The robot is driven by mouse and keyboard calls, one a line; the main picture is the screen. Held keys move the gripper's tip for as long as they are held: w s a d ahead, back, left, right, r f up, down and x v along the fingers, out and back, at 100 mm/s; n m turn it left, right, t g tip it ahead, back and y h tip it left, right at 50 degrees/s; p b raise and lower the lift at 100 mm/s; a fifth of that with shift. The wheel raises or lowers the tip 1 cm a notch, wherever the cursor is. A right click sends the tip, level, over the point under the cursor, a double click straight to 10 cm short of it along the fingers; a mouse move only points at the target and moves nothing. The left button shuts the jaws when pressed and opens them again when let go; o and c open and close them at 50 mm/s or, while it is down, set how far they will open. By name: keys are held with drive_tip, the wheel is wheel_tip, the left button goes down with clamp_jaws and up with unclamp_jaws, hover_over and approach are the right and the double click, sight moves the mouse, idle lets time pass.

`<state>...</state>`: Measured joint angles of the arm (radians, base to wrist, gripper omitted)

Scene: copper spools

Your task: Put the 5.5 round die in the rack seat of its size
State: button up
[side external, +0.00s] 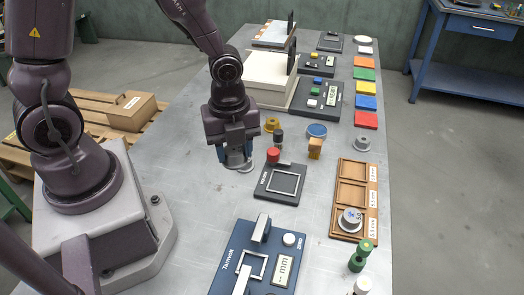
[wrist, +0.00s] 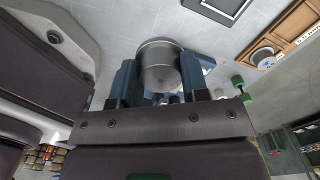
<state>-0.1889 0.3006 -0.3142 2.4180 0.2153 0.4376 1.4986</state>
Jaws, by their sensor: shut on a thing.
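My gripper (side external: 237,160), with blue fingers, is shut on a grey round die, low over the left-middle of the table. In the wrist view the grey round die (wrist: 158,65) sits between the blue fingers; no size mark on it is readable. The wooden rack (side external: 374,201) stands at the right, with three square seats and white size labels. Its middle label seems to read 5.5 mm. The far and middle seats look empty. Another grey die (side external: 350,219) sits in the nearest seat. A further grey die (side external: 362,143) lies on the table beyond the rack.
A black device with a square frame (side external: 283,182) and a red knob (side external: 273,155) lies between my gripper and the rack. A blue gauge (side external: 284,270) is in front. Green posts (side external: 358,256) stand near the rack's front. Coloured blocks line the right edge.

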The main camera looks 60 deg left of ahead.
drive_tip(key=shift+s+a+r, duration=0.1)
drive_tip(key=shift+s+r, duration=0.2)
drive_tip(key=shift+s, duration=0.35)
drive_tip(key=shift+s+a+r, duration=0.1)
drive_tip(key=shift+s+r, duration=0.15)
drive_tip(key=shift+s, duration=0.35)
drive_tip(key=shift+s+d, duration=0.15)
drive_tip(key=shift+w+d+f+m, duration=0.2)
drive_tip(key=shift+d, duration=0.25)
drive_tip(key=shift+w+d+f+m, duration=0.15)
drive_tip(key=shift+w+d+m, duration=0.05)
drive_tip(key=shift+d, duration=0.25)
drive_tip(key=w+d, duration=0.5)
drive_tip(key=w, duration=0.2)
hover_over(352, 194)
drive_tip(key=shift+n, duration=0.3)
drive_tip(key=f, duration=0.5)
drive_tip(key=s+f, duration=0.1)
drive_tip(key=f, duration=0.2)
drive_tip(key=shift+a, duration=0.15)
drive_tip(key=shift+w+f, duration=0.4)
drive_tip(key=shift+f, duration=0.05)
drive_tip(key=shift+w+f, duration=0.1)
drive_tip(key=shift+f, duration=1.5)
